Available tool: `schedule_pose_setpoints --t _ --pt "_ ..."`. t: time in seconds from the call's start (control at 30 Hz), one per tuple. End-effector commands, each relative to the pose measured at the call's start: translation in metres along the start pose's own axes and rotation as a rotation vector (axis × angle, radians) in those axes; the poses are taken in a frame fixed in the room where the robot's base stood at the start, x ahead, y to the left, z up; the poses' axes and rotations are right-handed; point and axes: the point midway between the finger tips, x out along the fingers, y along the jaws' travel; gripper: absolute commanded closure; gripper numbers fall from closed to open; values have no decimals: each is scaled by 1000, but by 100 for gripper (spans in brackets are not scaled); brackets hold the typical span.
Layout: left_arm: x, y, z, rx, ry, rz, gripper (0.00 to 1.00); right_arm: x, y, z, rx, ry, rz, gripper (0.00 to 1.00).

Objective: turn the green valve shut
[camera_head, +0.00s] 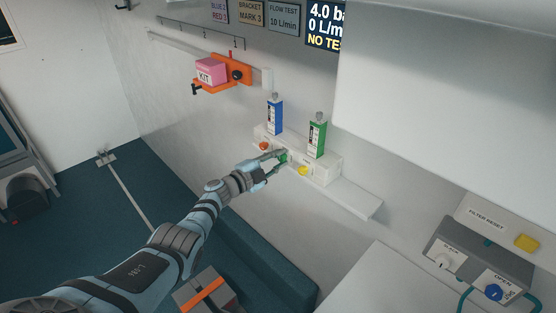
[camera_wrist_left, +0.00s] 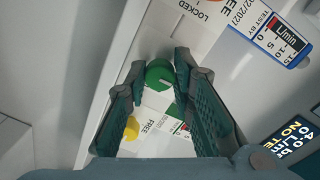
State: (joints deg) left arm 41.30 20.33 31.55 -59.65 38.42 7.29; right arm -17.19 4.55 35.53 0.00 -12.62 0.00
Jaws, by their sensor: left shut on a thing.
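The green valve (camera_head: 284,158) is a small round knob on the front of a white block on the wall shelf. It also shows in the left wrist view (camera_wrist_left: 159,74), between my fingertips, with a pale mark on its face. My left gripper (camera_head: 280,159) reaches in from the left and is shut on the green valve, one finger on each side. Printed words "LOCKED" and "FREE" are on the white panel around it in the wrist view. The fingers partly hide the valve in the head view. My right gripper is not in view.
A yellow knob (camera_head: 303,170) and an orange knob (camera_head: 264,146) flank the valve closely. A blue bottle-like unit (camera_head: 275,115) and a green one (camera_head: 317,136) stand above. A pink kit box (camera_head: 210,71) sits in an orange bracket. A white cabinet (camera_head: 445,100) juts out at right.

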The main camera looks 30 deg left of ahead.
Motion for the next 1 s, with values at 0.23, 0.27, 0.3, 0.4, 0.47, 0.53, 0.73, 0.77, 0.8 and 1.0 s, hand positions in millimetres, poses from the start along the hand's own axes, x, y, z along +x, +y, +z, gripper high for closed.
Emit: schedule_pose_setpoints --t 0.23,0.27,0.3,0.4,0.47,0.53,0.73,0.77,0.8,1.0 --pt "0 1 0 0 0 2 73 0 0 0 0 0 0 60" --pt "0 1 0 0 -1 2 68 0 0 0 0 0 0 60" --pt "0 1 0 0 -1 1 62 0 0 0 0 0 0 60" --pt "0 1 0 0 0 1 57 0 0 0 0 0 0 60" --pt "0 1 0 1 0 1 57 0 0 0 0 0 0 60" --pt "0 0 0 1 0 1 57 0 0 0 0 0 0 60" --pt "-5 1 1 3 -2 0 57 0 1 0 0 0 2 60" --pt "-8 1 2 3 -2 1 57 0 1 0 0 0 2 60" --pt "-13 1 2 4 -2 2 57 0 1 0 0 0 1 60" --pt "-58 2 2 7 -2 5 57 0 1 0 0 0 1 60"
